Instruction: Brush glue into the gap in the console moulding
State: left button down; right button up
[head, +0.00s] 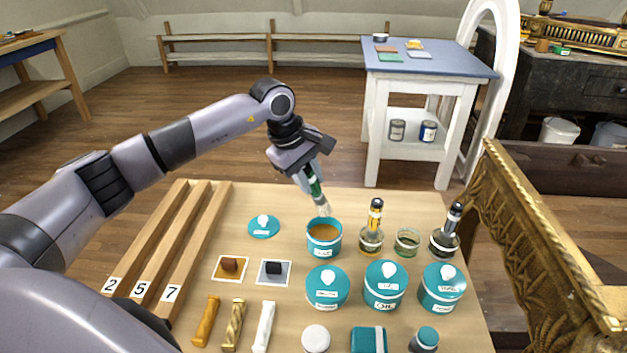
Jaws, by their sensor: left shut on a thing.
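My left gripper (307,177) is shut on a brush with a green handle (315,187). The brush points down, slightly tilted, and its pale bristles (324,210) are just above or at the mouth of an open teal pot (324,249). I cannot tell whether they touch the amber contents (324,232). The carved gilt console (545,245) stands at the right edge of the bench; I cannot make out the gap in its moulding. My right gripper is not in view.
On the bench (285,204) are a loose teal lid (263,226), lidded teal pots (385,288), glass jars (407,241), including jars with brushes (371,238), and wooden strips (195,242) at left. A white side table (420,120) stands behind.

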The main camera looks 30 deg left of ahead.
pick_arm(q)
notch_tip(320, 180, down, 6)
jog(key=b, duration=0.3)
jog(key=shift+r+b, duration=0.1)
jog(key=shift+b, duration=0.2)
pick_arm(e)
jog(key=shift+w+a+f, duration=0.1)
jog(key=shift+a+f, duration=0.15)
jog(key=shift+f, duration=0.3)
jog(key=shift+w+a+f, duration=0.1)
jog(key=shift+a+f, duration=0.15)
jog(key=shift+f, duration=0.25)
pick_arm(q)
jog(key=shift+s+f+b, duration=0.1)
jog(key=shift+f+b, duration=0.4)
jog(key=shift+f, duration=0.15)
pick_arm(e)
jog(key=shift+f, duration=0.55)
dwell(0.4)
pick_arm(q)
jog(key=shift+r+p, duration=2.35)
jog(key=shift+r, duration=1.25)
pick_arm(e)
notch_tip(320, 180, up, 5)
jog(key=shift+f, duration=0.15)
